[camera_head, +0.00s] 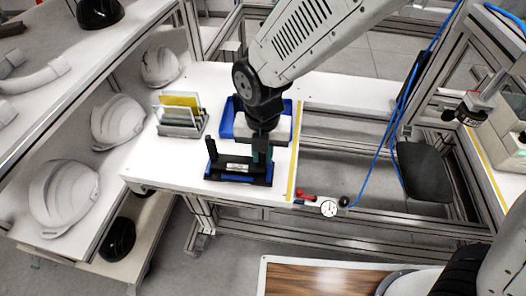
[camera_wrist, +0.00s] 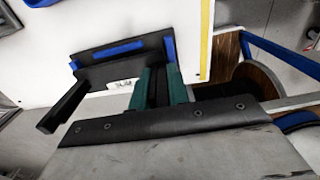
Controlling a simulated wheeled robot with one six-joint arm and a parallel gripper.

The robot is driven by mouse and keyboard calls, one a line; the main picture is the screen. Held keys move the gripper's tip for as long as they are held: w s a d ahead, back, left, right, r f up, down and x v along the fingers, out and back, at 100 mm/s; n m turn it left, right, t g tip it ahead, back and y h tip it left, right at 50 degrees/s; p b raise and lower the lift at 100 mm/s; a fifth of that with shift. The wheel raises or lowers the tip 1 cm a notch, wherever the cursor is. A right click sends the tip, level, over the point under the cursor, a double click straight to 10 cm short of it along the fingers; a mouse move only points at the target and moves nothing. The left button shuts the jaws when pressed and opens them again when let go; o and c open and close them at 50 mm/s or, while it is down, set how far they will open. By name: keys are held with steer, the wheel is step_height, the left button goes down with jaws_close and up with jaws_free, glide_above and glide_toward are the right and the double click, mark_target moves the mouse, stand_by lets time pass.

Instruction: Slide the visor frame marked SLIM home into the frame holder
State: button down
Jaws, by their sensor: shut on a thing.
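The frame holder (camera_head: 222,177) is a low black base with blue edges on the white table, and it also shows in the wrist view (camera_wrist: 108,47). My gripper (camera_head: 262,152) points down over its right end. Its teal fingers, seen in the wrist view (camera_wrist: 160,86), are shut on a dark upright part, which I take to be the visor frame (camera_wrist: 157,88). A black post (camera_head: 212,149) stands at the left end. Whether the frame is fully seated I cannot tell.
A blue tray (camera_head: 227,121) lies behind my gripper. A rack (camera_head: 182,122) with a yellow panel stands to the left. White helmet shells (camera_head: 118,122) sit on the left shelf. Bare table lies left of the holder.

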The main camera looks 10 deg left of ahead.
steer(key=shift+f, duration=1.15)
steer(key=c, duration=1.3)
jaws_free()
steer(key=shift+o, duration=0.2)
step_height(320, 180, up, 8)
steer(key=shift+f, duration=0.2)
steer(key=shift+r, duration=0.1)
